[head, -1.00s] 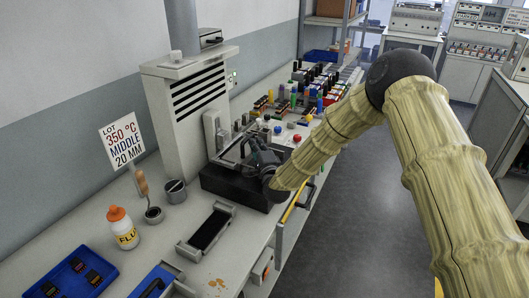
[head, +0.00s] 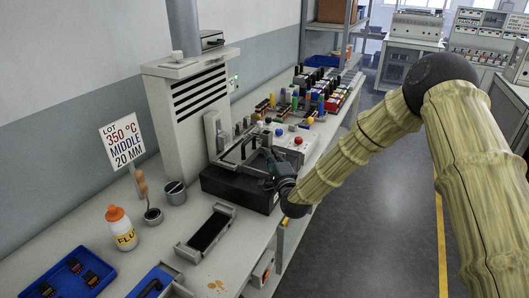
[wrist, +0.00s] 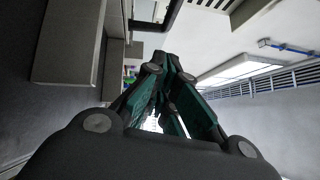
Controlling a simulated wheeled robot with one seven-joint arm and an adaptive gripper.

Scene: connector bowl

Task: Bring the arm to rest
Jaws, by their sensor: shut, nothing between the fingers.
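My gripper (head: 268,176) is at the front right edge of the black box-shaped station on the bench, in the head view. My arm reaches to it from the right side. In the wrist view, my gripper's dark green fingers (wrist: 168,90) are closed together with nothing between them. The head view shows the gripper small and partly hidden by its own wrist.
The black station (head: 232,187) with a metal frame and handle is close beside my gripper. A grey tray (head: 207,229), an orange-capped bottle (head: 122,231) and a blue tray (head: 70,275) stand nearer. The aisle floor (head: 375,215) on the right is clear.

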